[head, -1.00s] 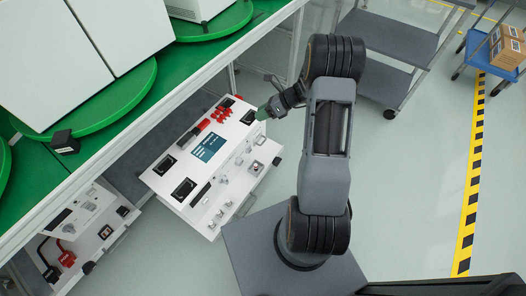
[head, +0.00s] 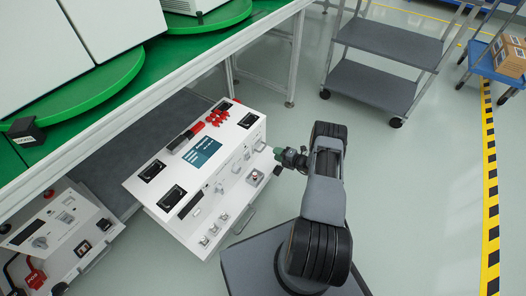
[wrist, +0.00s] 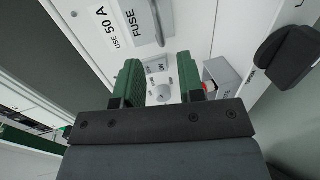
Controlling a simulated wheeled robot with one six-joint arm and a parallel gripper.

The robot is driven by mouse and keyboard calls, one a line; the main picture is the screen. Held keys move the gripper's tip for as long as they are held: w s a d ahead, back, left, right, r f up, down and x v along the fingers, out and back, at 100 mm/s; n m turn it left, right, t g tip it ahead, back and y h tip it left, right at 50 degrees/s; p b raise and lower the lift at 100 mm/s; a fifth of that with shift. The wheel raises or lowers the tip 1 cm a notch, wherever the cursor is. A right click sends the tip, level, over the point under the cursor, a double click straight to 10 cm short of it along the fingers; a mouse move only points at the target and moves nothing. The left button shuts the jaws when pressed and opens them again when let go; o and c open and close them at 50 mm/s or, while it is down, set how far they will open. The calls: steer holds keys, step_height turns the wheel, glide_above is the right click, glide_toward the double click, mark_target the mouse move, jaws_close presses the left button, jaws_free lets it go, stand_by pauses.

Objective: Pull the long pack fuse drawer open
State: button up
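The long white pack (head: 190,165) stands on the floor side of the bench, with a blue label, red parts and black sockets on top. Its front has knobs, a red-button box (head: 254,178) and grey handles. In the wrist view, a white panel marked "FUSE" and "USE 50 A" (wrist: 115,35) carries a grey bar handle (wrist: 158,25), above my fingers. My gripper (head: 281,154) is beside the pack's right end. In the wrist view its green fingers (wrist: 160,85) are apart and nothing is held; a grey knob (wrist: 162,93) shows between them, beyond.
A second white unit (head: 60,235) with red and black plugs is at lower left. The green-topped bench (head: 190,85) runs behind. A grey cart (head: 375,85) stands at upper right. A black knob (wrist: 290,55) is right of my fingers.

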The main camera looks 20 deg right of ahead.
mark_target(263, 149)
steer(key=b+x, duration=0.2)
steer(key=x, duration=0.7)
steer(key=shift+s, duration=0.1)
jaws_close()
stand_by(0.4)
